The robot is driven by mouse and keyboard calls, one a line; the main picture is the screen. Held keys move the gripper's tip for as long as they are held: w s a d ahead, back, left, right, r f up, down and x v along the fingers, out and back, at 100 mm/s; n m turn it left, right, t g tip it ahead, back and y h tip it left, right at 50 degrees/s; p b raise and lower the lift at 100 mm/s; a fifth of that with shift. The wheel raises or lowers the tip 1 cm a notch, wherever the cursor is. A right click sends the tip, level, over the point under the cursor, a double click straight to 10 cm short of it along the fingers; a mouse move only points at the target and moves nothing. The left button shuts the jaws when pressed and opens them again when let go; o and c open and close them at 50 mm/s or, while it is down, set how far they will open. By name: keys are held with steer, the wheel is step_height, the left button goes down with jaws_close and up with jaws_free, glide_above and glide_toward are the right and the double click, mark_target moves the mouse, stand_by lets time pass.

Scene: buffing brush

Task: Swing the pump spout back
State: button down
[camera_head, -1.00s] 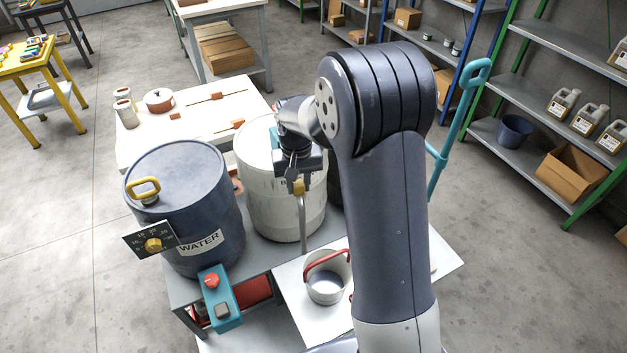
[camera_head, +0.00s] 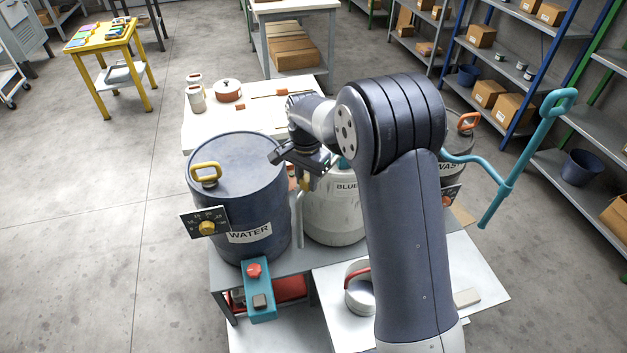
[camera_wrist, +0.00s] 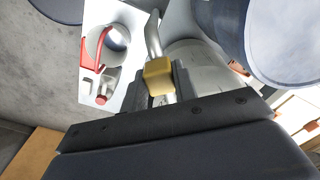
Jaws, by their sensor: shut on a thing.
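The pump spout is a grey metal pipe (camera_head: 299,222) hanging in front of the white drum labelled BLUE (camera_head: 336,215). It has a yellow block (camera_head: 305,184) near its top. My gripper (camera_head: 307,180) is shut on the spout at the yellow block. In the wrist view, the yellow block (camera_wrist: 158,76) sits between my dark fingers, with the pipe (camera_wrist: 153,36) running beyond it. The spout's lower end is left of the bucket with the red handle (camera_head: 358,292), apart from it. My arm hides part of the white drum and bucket.
The dark blue WATER drum (camera_head: 236,190) stands close left of the spout, with a dial plate (camera_head: 206,226). A teal control box (camera_head: 259,290) is on the bench front. Right of my arm are a WASTE drum (camera_head: 458,165) and a teal lever (camera_head: 510,180).

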steer(key=shift+w+a+r, duration=0.1)
steer(key=shift+w+a, duration=0.05)
steer(key=c, duration=1.1)
jaws_free()
step_height(320, 180, up, 11)
steer(key=shift+f+b, duration=0.15)
steer(key=shift+b, duration=0.65)
step_height(320, 180, down, 11)
steer(key=shift+p, duration=0.85)
